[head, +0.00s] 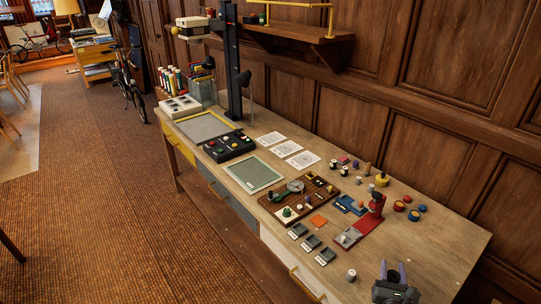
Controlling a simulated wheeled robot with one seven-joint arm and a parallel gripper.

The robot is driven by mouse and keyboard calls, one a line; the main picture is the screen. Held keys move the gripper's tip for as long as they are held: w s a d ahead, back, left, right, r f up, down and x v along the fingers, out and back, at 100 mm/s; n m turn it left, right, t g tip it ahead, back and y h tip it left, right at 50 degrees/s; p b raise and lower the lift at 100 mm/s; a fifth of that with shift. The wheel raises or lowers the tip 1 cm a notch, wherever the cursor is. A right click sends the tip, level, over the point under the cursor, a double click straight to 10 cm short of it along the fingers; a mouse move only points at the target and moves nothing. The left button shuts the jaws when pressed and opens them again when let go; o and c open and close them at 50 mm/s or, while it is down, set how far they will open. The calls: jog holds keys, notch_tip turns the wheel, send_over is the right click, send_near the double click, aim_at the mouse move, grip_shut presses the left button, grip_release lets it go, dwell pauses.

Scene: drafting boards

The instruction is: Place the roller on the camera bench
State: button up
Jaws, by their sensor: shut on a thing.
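My gripper (393,274) is at the bottom right, over the near right part of the wooden bench. Its two purple fingers point away from me. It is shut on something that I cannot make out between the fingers. I cannot tell for sure which thing is the roller. The bench (430,238) carries a dark camera column (233,75) at its far end, with a grey board with a yellow edge (204,127) below it.
A wooden tray of tools (273,207), a red stand (372,212), small grey trays (311,242) and a green mat (253,174) lie farther along. A black control box (229,146) sits beyond. Bare wood shows at right.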

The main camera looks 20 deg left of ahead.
jog(key=w+d+r+b, duration=0.3)
jog(key=w+d+b, duration=0.1)
jog(key=d, duration=0.3)
jog(key=w+d+r+b, duration=0.3)
jog(key=w+d+b, duration=0.2)
jog(key=d, duration=0.3)
jog(key=shift+d+b, duration=0.2)
jog(key=shift+b, duration=0.7)
notch_tip(320, 180, down, 6)
jog(key=shift+f+b, duration=0.1)
jog(key=shift+b, duration=0.25)
jog(key=shift+f, duration=1.8)
jog(key=shift+f, duration=0.15)
